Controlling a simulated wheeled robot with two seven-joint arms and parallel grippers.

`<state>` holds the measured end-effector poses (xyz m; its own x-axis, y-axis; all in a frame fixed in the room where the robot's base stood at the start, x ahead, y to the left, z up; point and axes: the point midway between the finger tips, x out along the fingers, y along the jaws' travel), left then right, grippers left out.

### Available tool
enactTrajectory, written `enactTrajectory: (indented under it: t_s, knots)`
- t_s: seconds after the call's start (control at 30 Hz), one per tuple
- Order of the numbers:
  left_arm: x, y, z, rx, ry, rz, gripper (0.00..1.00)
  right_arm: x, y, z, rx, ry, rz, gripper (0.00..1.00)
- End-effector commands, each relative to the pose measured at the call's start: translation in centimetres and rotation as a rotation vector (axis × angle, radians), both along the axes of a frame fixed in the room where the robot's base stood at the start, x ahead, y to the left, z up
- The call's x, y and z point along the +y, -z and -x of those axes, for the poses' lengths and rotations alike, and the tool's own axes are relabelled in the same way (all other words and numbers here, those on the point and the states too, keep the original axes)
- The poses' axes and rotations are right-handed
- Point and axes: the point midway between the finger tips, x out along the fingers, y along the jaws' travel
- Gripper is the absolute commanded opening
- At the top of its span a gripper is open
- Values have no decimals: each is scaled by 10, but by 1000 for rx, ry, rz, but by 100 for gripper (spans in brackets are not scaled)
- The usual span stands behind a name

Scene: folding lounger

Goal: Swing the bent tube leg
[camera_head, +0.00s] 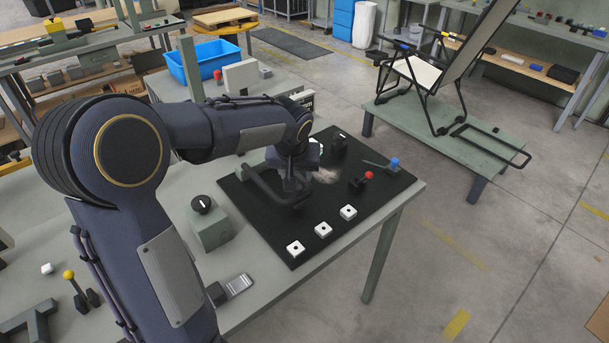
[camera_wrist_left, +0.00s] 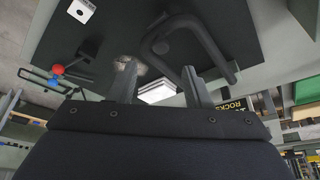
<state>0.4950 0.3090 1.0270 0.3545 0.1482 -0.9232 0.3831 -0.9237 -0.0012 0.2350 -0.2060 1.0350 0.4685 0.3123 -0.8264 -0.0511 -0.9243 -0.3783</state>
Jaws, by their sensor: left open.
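The folding lounger stands on a low green platform at the upper right of the head view. Its backrest is raised, and a black bent tube leg (camera_head: 492,143) reaches out past the platform's right edge. My left gripper (camera_head: 298,187) is far from it, low over a black board on the near table. It is open, with both fingers showing in the left wrist view (camera_wrist_left: 160,70). A dark bent tube (camera_head: 265,188) lies on the board beside the gripper; it also shows in the wrist view (camera_wrist_left: 190,25), close to one finger. I cannot tell whether they touch. My right gripper is out of view.
The black board (camera_head: 265,222) carries white square buttons (camera_head: 323,230), a red-knobbed lever (camera_head: 368,176) and a blue-tipped lever (camera_head: 394,164). A grey knob box (camera_head: 208,222) stands to its left. Open floor (camera_head: 400,240) lies between the table and the platform (camera_head: 400,115).

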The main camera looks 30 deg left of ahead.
Motion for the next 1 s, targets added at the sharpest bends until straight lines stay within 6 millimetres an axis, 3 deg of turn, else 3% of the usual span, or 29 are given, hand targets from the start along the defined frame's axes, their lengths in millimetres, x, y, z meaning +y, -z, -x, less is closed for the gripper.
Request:
enactTrajectory:
  t_s: [0.4,0.8,1.0]
  knots:
    - [9,57,-21,5,-2,1,45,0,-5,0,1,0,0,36]
    - [11,67,-25,1,0,2,45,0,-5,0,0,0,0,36]
    - [11,67,-25,1,0,2,21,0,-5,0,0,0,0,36]
